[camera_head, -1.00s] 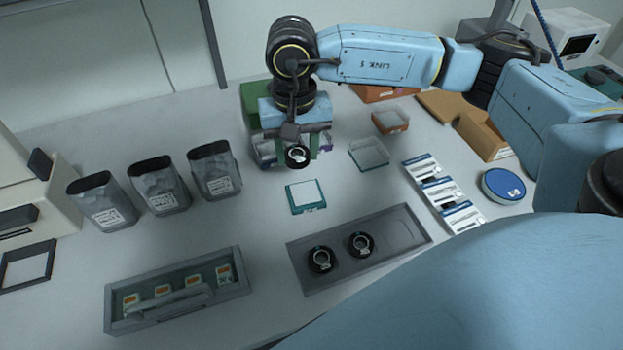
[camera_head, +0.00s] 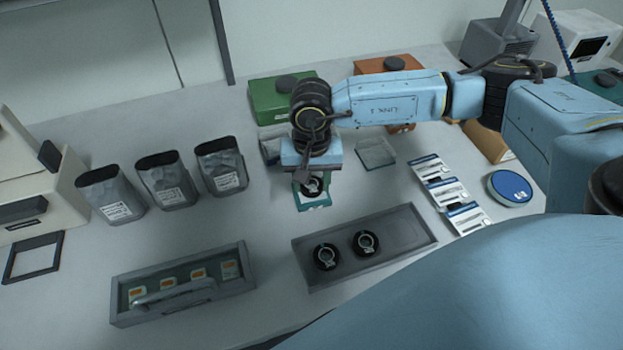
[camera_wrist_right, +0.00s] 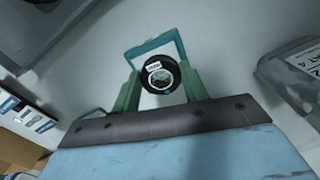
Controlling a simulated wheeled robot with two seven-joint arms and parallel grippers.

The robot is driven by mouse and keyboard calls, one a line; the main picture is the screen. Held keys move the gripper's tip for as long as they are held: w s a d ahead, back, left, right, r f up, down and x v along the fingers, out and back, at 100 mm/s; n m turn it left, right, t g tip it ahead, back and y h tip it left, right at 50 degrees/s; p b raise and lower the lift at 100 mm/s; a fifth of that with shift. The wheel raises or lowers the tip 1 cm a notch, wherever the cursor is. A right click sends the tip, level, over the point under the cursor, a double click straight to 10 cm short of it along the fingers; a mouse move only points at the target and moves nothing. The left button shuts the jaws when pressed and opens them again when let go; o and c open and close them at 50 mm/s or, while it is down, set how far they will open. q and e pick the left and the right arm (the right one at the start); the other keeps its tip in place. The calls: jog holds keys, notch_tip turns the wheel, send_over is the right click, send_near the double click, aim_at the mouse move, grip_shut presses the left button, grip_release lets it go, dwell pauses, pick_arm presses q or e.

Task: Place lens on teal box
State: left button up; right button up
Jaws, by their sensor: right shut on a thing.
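My right gripper (camera_head: 312,184) is shut on a black round lens (camera_head: 311,188). The lens also shows between the green fingers in the right wrist view (camera_wrist_right: 160,77). The small teal box (camera_head: 314,207) with a pale top lies under the held lens and is partly hidden by it and the gripper. Its teal rim shows beyond the lens in the wrist view (camera_wrist_right: 155,44). I cannot tell whether the lens touches the box. Two more black lenses, one on the left (camera_head: 326,257) and one on the right (camera_head: 365,243), sit in the grey tray (camera_head: 412,238). My left gripper is not in view.
Several grey pouches (camera_head: 167,181) stand to the left. A grey holder with slides (camera_head: 184,286) lies at front left. A clear open box (camera_head: 376,153), blue-white packets (camera_head: 447,193) and a blue disc (camera_head: 510,188) lie right. A green box (camera_head: 275,102) stands behind.

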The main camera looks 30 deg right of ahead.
aim_at(312, 186)
jog(key=shift+f, duration=0.1)
jog(key=o, duration=1)
notch_tip(312, 186, up, 12)
jog(key=shift+r, duration=0.2)
